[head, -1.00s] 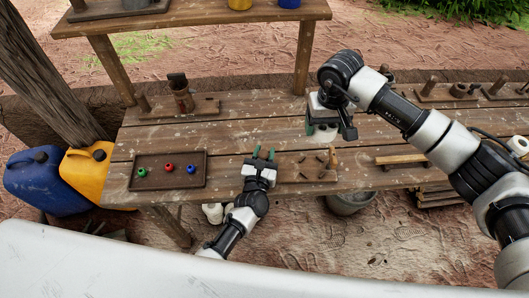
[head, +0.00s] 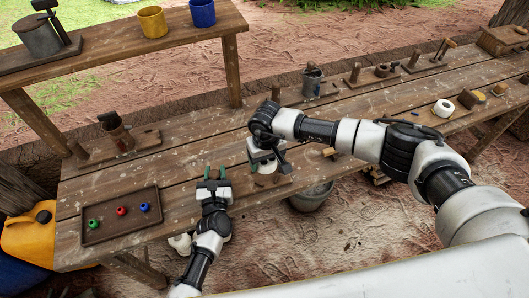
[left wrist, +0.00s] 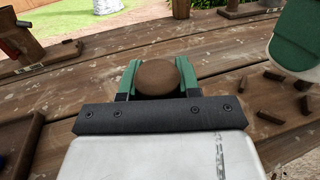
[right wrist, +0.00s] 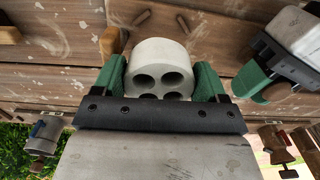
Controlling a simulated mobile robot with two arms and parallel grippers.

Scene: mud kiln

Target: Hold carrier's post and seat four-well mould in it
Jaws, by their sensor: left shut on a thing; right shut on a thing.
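My left gripper (head: 214,173) is shut on a brown, round-topped post (left wrist: 157,76), seen end-on between its green fingers in the left wrist view. The foot of the post is hidden. My right gripper (head: 266,160) is shut on the four-well mould (right wrist: 160,52), a pale grey cylinder whose face with round wells shows in the right wrist view. The mould (head: 268,167) is just right of the left gripper, over a low board (head: 277,187) on the bench. Short brown pegs (left wrist: 270,117) lie or stand right of the left gripper; whether they belong to the carrier I cannot tell.
A tray (head: 108,236) with green, red and blue small pieces lies left on the bench. A wooden stand (head: 117,134) is behind it. A pale wooden piece (right wrist: 112,40) is close beside the right gripper's finger. A bucket (head: 312,196) stands below the bench's front edge.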

